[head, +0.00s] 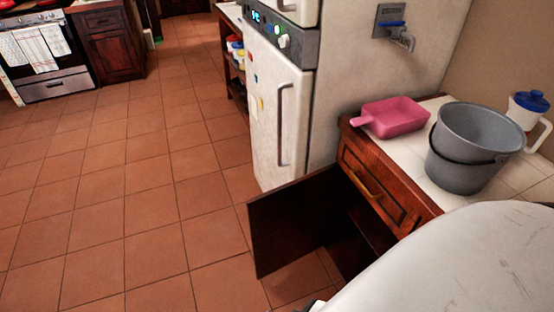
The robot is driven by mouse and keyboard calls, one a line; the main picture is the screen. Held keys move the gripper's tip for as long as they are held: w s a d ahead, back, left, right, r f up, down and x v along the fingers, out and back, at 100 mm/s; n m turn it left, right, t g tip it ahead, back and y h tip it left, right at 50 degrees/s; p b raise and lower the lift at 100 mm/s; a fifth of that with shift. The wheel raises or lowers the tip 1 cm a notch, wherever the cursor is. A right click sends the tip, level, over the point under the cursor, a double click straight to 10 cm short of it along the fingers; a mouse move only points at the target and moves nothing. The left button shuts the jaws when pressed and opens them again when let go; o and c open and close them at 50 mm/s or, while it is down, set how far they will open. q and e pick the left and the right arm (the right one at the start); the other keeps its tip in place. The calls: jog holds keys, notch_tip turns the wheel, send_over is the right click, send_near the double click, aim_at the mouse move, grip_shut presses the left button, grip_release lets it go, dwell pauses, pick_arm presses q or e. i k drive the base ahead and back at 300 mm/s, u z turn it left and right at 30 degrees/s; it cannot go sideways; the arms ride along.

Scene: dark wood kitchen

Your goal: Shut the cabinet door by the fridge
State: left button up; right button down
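The dark wood cabinet door (290,225) by the fridge stands wide open, swung out over the floor toward the left. The cabinet's dark inside (355,235) shows behind it. The white fridge (275,115) stands just beyond the cabinet, with its doors shut. The lower right part of the cabinet is hidden behind a large pale rounded shape at the bottom right. Neither of my grippers is in view.
On the white tiled counter (435,195) are a pink scoop (395,117), a grey bucket (463,168) and a white jug with a blue lid (526,110). Tiled floor (120,220) is clear to the left. A stove (45,65) stands at the far left.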

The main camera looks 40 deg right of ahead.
aim_at(287, 222)
jog(key=i, duration=3.1)
jog(key=z, duration=5.3)
jog(key=k, duration=1)
jog(key=u, duration=1.05)
jog(key=i, duration=0.5)
